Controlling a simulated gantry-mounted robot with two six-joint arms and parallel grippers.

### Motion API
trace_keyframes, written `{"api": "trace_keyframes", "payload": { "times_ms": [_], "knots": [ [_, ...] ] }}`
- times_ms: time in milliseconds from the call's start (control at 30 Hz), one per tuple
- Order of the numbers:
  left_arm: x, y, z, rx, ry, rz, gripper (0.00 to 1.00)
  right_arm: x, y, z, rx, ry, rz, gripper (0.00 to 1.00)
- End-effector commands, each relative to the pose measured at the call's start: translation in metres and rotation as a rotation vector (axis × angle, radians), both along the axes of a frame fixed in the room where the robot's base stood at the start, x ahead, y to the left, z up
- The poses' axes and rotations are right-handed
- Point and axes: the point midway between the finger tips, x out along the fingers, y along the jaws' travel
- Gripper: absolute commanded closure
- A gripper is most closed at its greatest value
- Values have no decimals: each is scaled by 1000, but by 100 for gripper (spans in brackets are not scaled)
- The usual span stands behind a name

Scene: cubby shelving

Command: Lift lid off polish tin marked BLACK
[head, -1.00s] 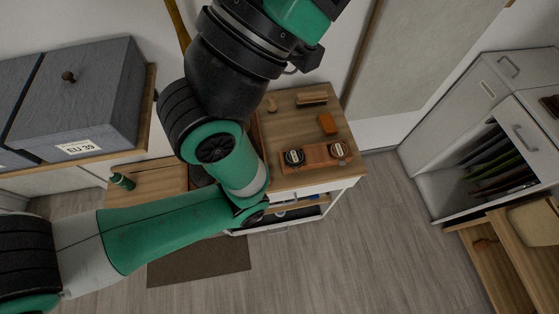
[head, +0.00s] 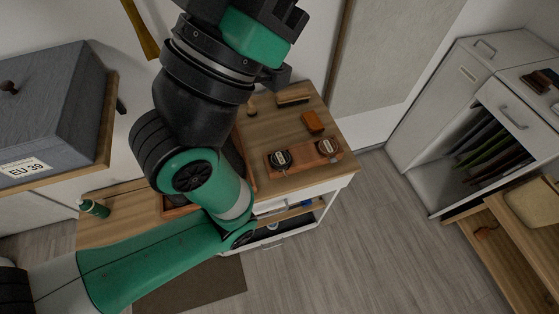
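Two small round polish tins with pale labels sit on a reddish-brown wooden tray (head: 304,157) on top of the wooden-topped cabinet. The left tin (head: 281,159) looks darker, and the right tin (head: 327,147) looks browner at its rim. The lettering is too small to read, so I cannot tell which is marked BLACK. My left arm comes in from the lower left and bends up in front of the cabinet. Its wrist runs off the top edge, and its fingertips are not in view. My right gripper is not in view.
An orange-brown block (head: 312,122) and brushes (head: 293,97) lie behind the tins. A green bottle (head: 94,208) lies on a lower wooden surface at left. A grey box marked EU 39 (head: 52,115) rests on a shelf. A grey cabinet (head: 440,110) stands at right, with open floor between.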

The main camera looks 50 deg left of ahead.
Motion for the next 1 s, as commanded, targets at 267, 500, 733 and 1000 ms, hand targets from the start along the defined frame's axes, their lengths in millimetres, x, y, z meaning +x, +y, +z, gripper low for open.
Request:
{"api": "trace_keyframes", "payload": {
  "times_ms": [267,500,733,1000],
  "knots": [
    [0,0,0,0,0,0,60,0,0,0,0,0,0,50],
    [0,0,0,0,0,0,53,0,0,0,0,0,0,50],
    [0,0,0,0,0,0,11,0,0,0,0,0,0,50],
    [0,0,0,0,0,0,6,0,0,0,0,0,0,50]
  ]
}}
